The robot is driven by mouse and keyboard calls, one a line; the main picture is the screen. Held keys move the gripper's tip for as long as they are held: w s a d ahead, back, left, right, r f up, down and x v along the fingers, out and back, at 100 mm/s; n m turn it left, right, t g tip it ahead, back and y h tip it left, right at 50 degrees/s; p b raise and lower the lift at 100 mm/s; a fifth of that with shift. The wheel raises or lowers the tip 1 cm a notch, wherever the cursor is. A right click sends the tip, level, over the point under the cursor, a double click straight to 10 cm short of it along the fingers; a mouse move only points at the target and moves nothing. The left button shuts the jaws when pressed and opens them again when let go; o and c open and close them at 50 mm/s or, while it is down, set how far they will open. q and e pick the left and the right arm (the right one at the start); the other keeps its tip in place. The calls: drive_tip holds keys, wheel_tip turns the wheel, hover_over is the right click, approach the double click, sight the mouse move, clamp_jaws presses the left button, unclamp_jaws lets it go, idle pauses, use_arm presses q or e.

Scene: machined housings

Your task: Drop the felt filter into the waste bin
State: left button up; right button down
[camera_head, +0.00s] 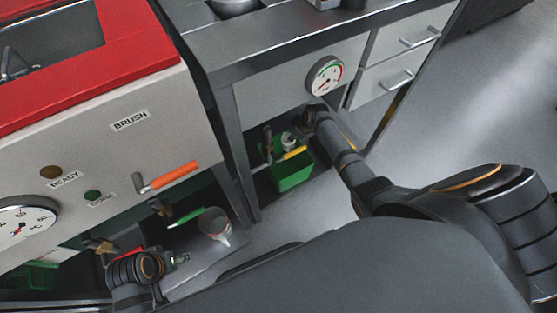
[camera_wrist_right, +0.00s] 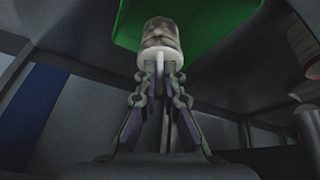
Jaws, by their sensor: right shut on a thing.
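The felt filter (camera_wrist_right: 160,42) is a mottled grey-white cylinder with a pale rim. My right gripper (camera_wrist_right: 160,80) is shut on its rim end in the right wrist view. The waste bin, taken to be the green box (camera_head: 292,178), stands under the grey bench in the head view. Its green surface (camera_wrist_right: 205,22) also shows behind the filter in the right wrist view. My right arm reaches under the bench, with its end close to the bin. The filter appears outside the bin's walls or above it; I cannot tell exactly. My left arm is at the lower left, its jaws not clear.
A gauge (camera_head: 324,76) and bench front overhang the bin, with a bench leg (camera_head: 235,160) to its left. Floor at right is clear.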

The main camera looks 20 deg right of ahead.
sight(293, 144)
drive_tip(key=shift+s+f+b, duration=0.1)
drive_tip(key=shift+f+b, duration=0.15)
drive_tip(key=shift+b, duration=0.05)
use_arm(q)
wheel_tip(293, 144, down, 4)
drive_tip(key=d+f+t+b, duration=0.1)
drive_tip(key=d+t+b, duration=0.1)
drive_tip(key=b, duration=0.1)
use_arm(e)
wheel_tip(293, 144, down, 3)
drive_tip(key=shift+f, duration=0.2)
drive_tip(key=shift+f+b, duration=0.9)
drive_tip(key=shift+b, duration=0.3)
use_arm(q)
drive_tip(key=w+r+t, duration=0.3)
drive_tip(key=w+t, duration=0.1)
drive_tip(key=w, duration=0.3)
drive_tip(key=shift+w+a+r+h, duration=0.2)
drive_tip(key=shift+w+r+h, duration=0.05)
drive_tip(key=shift+h, duration=0.15)
use_arm(e)
drive_tip(key=c, duration=1.4)
unclamp_jaws()
